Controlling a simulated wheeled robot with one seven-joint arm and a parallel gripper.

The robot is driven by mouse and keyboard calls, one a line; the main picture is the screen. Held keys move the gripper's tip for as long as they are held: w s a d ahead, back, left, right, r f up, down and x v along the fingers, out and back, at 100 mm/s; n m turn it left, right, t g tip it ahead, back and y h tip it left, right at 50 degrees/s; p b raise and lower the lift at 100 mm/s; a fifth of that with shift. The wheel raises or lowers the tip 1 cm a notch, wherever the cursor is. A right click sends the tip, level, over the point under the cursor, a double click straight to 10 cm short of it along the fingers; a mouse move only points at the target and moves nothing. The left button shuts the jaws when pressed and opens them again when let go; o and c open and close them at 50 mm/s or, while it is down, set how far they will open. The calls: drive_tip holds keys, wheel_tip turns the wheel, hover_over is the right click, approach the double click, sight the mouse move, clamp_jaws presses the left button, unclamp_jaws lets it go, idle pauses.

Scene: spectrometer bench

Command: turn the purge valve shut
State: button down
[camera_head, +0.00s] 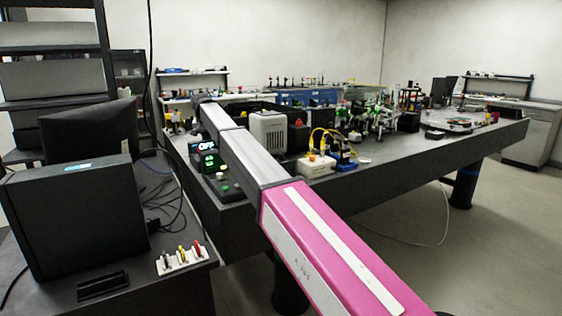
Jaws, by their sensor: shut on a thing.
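My arm reaches from the lower right of the head view, as a pink link and then silver-grey links, over the near corner of the dark optical bench (390,165). Its far end is at the bench's left side. My gripper does not show; the arm's own links hide that end, so I cannot see its fingers or what they touch. I cannot make out the purge valve. Small red and yellow parts (184,122) show near the arm's far end, too small to name.
A black box with a lit display (207,152) stands left of my arm. A light-grey vented unit (269,132) and a white box with yellow cables (316,165) stand right of it.

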drive_tip(key=shift+d+f, duration=0.55)
drive_tip(key=shift+d, duration=0.1)
drive_tip(key=shift+s, duration=0.25)
wheel_tip(320, 180, up, 6)
drive_tip(key=shift+a+r, duration=0.2)
drive_tip(key=shift+a, duration=0.1)
drive_tip(key=shift+w+a, duration=0.15)
drive_tip(key=shift+w, duration=0.05)
